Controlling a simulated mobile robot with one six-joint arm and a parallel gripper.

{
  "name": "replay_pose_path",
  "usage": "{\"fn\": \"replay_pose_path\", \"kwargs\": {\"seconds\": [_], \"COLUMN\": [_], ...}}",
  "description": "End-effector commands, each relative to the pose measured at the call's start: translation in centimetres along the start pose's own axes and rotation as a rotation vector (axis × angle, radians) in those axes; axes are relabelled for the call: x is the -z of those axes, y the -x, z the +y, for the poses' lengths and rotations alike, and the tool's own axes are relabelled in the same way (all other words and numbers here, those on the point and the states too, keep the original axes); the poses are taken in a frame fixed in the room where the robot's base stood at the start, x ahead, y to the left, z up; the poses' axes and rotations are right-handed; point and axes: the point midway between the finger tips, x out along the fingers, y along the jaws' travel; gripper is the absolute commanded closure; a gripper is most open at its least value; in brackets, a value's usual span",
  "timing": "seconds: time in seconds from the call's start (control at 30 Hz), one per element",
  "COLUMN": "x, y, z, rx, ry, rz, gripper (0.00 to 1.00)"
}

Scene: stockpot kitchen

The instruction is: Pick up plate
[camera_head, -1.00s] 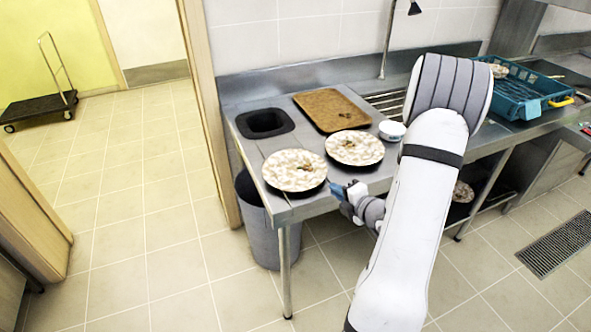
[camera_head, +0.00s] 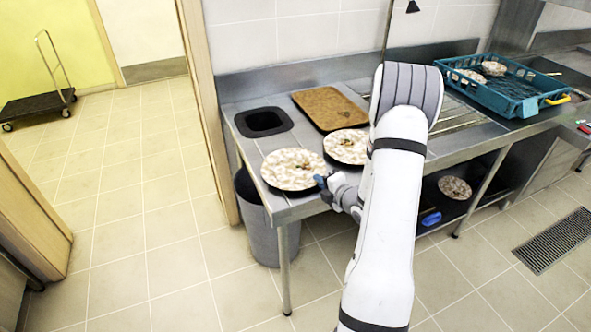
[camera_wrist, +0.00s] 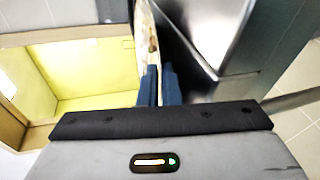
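A round plate (camera_head: 292,168) with a pale mottled top, a dark rim and brown bits in its middle lies at the front left corner of the steel counter. My gripper (camera_head: 322,182) is at its right front edge. In the wrist view the plate (camera_wrist: 150,40) shows almost edge-on, and its rim runs down to the narrow gap between my gripper's blue fingers (camera_wrist: 160,85). The fingers look closed on the rim; the contact itself is hidden. A second similar plate (camera_head: 345,146) lies just behind to the right, partly covered by my arm.
A brown tray (camera_head: 330,108) and a square dark bin opening (camera_head: 263,122) lie behind the plates. A blue crate (camera_head: 505,85) stands at the right. A grey bin (camera_head: 262,225) is below the counter's left end.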

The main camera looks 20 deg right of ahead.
Motion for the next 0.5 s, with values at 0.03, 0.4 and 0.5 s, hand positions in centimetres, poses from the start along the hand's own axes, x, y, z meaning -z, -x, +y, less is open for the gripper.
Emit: {"fn": "replay_pose_path", "kwargs": {"seconds": [0.03, 0.4, 0.5], "x": [0.01, 0.02, 0.03], "y": [0.01, 0.00, 0.00], "z": [-0.03, 0.04, 0.04], "rx": [0.001, -0.001, 0.000], "ry": [0.000, 0.000, 0.001], "rz": [0.000, 0.000, 0.001], "gripper": [1.00, 1.00, 1.00]}}
